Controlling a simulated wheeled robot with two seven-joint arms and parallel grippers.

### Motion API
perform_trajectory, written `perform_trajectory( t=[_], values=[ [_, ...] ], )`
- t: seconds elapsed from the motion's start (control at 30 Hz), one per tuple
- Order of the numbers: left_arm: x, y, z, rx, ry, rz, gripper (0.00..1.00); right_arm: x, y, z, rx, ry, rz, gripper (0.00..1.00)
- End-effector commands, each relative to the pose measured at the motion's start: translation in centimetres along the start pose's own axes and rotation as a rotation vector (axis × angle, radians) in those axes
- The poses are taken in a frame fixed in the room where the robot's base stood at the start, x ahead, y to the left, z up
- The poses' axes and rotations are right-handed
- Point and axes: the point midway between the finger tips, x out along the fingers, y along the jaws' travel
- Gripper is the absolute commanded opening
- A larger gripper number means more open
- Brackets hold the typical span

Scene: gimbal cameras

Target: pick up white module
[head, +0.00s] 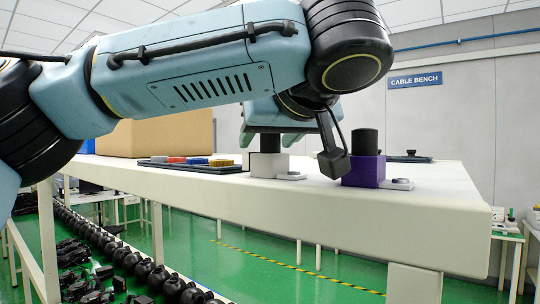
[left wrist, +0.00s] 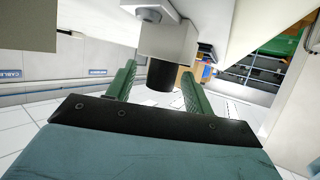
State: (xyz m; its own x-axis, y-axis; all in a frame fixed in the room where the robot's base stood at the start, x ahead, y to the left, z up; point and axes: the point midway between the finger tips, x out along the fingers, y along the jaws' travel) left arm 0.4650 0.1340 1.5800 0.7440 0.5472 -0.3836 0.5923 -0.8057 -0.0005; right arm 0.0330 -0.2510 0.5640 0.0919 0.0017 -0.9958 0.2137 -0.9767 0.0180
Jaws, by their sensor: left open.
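The white module (head: 262,166) stands upright on the white bench, with a black cylinder on top and a small light plate at its foot. My left gripper (head: 271,140) is above it, pointing down, with its green fingers apart. In the left wrist view, the white module (left wrist: 170,43) is ahead of the open fingers, and its black cylinder (left wrist: 161,76) sits between them. I cannot tell whether either finger touches the cylinder. My left arm hides the space above the module. My right gripper does not show.
A purple module (head: 364,172) with a black cylinder stands to the right, near the bench (head: 440,200) edge.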

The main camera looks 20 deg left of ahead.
Motion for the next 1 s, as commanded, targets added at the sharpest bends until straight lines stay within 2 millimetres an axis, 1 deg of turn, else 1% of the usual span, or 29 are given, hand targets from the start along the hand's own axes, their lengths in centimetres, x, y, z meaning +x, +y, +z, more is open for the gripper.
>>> perform_trajectory(
  t=[0.13,0.5,0.8,0.93,1.0],
  values=[
    [0.0,0.0,0.0,0.0,0.0,0.0,0.51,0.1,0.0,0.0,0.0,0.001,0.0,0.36],
    [-0.1,0.0,0.0,0.0,0.001,0.0,0.02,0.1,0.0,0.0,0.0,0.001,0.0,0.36],
    [-0.2,0.0,-0.2,-0.002,0.001,0.0,0.01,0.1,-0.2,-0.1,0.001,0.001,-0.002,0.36],
    [-0.6,0.0,-1.1,-0.003,0.003,0.001,0.01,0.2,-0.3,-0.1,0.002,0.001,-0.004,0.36],
    [-0.9,0.0,-2.0,-0.005,0.003,0.001,0.01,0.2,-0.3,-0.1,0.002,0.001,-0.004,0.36]
  ],
)
